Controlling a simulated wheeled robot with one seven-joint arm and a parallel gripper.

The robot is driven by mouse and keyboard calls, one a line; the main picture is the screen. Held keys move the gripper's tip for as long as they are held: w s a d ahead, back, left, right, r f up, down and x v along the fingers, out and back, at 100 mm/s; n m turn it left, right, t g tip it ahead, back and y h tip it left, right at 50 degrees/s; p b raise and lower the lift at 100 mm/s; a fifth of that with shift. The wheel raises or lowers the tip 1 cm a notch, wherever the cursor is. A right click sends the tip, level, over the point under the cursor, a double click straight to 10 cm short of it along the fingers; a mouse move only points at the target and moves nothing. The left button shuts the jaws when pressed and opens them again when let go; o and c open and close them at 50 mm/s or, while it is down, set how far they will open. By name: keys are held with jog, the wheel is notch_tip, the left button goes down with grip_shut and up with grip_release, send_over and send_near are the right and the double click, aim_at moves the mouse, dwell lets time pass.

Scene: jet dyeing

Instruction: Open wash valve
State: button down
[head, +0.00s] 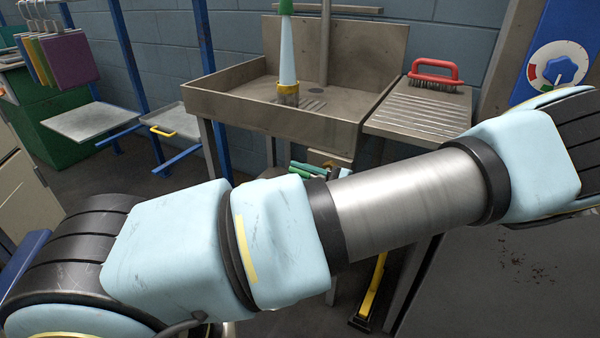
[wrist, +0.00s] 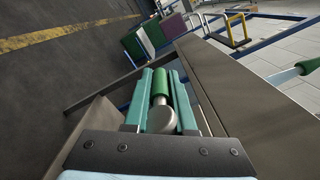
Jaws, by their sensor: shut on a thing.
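The wash valve shows in the wrist view as a green cylindrical handle (wrist: 159,80) with a round metal end (wrist: 161,119). My gripper (wrist: 160,72) has its two green fingers on either side of this handle and is shut on it. The handle lies lengthwise between the fingers. In the head view only a little of my gripper (head: 311,170) shows below the sink's front, and my arm hides most of that spot. I cannot tell how far the valve is turned.
A metal sink (head: 270,122) stands behind my arm, with a pale blue, green-topped fitting (head: 288,55) upright in it. A red-handled wire brush (head: 434,76) lies on the ribbed drainboard (head: 425,120). A blue dial (head: 558,71) is at right. Colored swatches (head: 68,58) hang at left.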

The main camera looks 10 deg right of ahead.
jog(key=c, duration=0.8)
grip_release()
jog(key=shift+o, duration=0.2)
jog(key=v, duration=1)
jog(key=shift+s+d+b, duration=0.25)
jog(key=shift+s+b, duration=0.05)
jog(key=shift+b, duration=0.15)
